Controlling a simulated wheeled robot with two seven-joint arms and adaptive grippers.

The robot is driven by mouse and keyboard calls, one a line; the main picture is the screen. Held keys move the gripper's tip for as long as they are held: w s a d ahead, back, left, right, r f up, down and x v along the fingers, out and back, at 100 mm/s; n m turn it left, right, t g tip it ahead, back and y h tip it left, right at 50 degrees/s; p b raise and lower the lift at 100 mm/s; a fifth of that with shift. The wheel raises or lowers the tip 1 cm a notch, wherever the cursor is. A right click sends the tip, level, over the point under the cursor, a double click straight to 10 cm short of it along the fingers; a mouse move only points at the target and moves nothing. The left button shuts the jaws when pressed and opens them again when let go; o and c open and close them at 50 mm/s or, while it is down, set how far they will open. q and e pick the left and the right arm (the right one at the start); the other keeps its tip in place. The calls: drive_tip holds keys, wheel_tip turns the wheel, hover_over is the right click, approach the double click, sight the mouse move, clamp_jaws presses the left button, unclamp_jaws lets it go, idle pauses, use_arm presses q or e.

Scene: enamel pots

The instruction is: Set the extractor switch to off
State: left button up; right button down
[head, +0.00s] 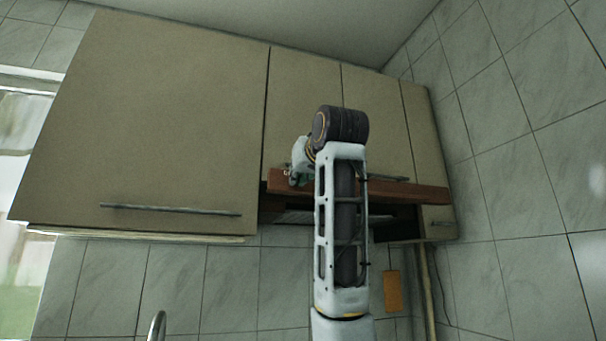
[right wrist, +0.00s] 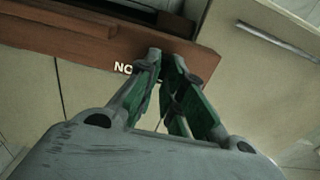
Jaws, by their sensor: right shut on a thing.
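The extractor hood has a brown wooden front board (head: 425,193) under the upper cabinets, which also crosses the top of the right wrist view (right wrist: 60,27). White letters (right wrist: 123,68) reading "NO" show on it beside my fingertips, as an "ON" label seen upside down. My right gripper (right wrist: 166,58) has its green-sided fingers nearly together at the board, closed on the small extractor switch, which the fingertips hide. In the head view my right gripper (head: 292,176) is at the left end of the board, partly behind my arm. My left gripper is not in view.
A large beige cabinet door (head: 160,120) with a bar handle (head: 170,210) is left of the hood. Narrower cabinet doors (head: 385,110) stand above it. A tiled wall (head: 520,130) closes the right side. A tap (head: 157,325) shows at the bottom.

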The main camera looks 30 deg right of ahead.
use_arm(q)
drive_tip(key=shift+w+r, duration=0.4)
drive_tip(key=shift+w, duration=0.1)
use_arm(e)
drive_tip(key=c, duration=1.8)
unclamp_jaws()
drive_tip(key=shift+d, duration=0.1)
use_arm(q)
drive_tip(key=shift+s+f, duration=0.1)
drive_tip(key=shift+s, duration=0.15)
use_arm(e)
drive_tip(key=v, duration=1.2)
